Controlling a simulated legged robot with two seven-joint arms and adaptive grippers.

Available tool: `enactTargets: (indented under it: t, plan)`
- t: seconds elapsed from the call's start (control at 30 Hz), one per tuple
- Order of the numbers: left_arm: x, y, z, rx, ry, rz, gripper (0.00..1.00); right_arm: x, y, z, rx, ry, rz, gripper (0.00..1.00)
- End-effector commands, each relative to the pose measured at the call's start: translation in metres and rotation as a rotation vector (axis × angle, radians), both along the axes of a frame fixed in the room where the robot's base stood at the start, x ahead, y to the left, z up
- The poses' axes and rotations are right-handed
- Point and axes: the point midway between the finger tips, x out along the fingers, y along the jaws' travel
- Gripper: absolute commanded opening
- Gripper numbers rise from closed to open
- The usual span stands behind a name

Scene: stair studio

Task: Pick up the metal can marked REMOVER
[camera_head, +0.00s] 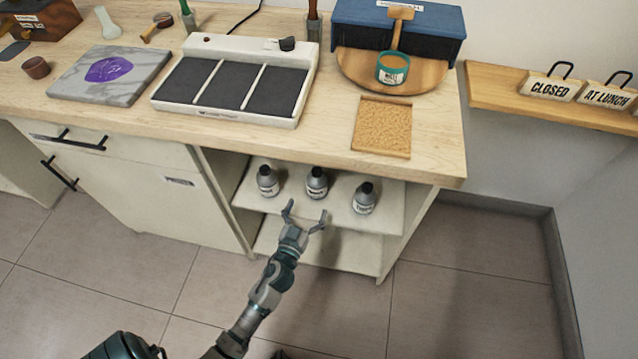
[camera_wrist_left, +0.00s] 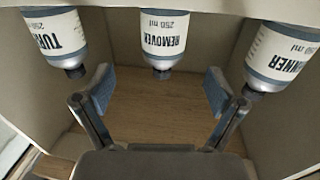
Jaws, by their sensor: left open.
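The can marked REMOVER (camera_wrist_left: 163,38) is grey with a white label and a dark cap. It is the middle one of three similar cans in the left wrist view, where they appear upside down. In the head view the middle can (camera_head: 317,184) stands upright on the open shelf (camera_head: 290,196) under the counter. My left gripper (camera_head: 306,214) is open and empty, in front of the middle can. In the left wrist view its fingers (camera_wrist_left: 160,88) are spread to either side of the can's line, apart from it. My right gripper is out of view.
A can (camera_head: 268,181) stands left of the middle one and another (camera_head: 364,198) right of it, close by. The wooden counter (camera_head: 330,150) overhangs the shelf. A lower shelf (camera_head: 335,250) looks empty. Cabinet doors (camera_head: 140,190) close off the left; floor is clear in front.

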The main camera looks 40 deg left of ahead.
Motion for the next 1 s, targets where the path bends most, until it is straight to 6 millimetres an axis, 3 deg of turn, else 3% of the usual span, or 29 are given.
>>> enactTargets:
  t: [0.2, 0.43, 0.7, 0.97, 1.0]
  plan:
    - [0.036, 0.015, -0.003, 0.001, 0.003, -0.001, 0.94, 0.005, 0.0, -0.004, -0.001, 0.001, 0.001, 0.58]
    - [0.052, 0.026, -0.002, 0.003, 0.003, -0.001, 0.94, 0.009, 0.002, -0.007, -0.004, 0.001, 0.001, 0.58]
    - [0.085, 0.045, -0.003, 0.0, 0.004, -0.001, 0.94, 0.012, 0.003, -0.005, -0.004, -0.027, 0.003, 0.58]
    - [0.088, 0.047, 0.0, -0.002, 0.001, 0.0, 0.94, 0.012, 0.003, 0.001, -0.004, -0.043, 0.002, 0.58]
    - [0.088, 0.047, 0.0, -0.002, 0.001, 0.0, 0.89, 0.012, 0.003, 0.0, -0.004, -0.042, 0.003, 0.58]
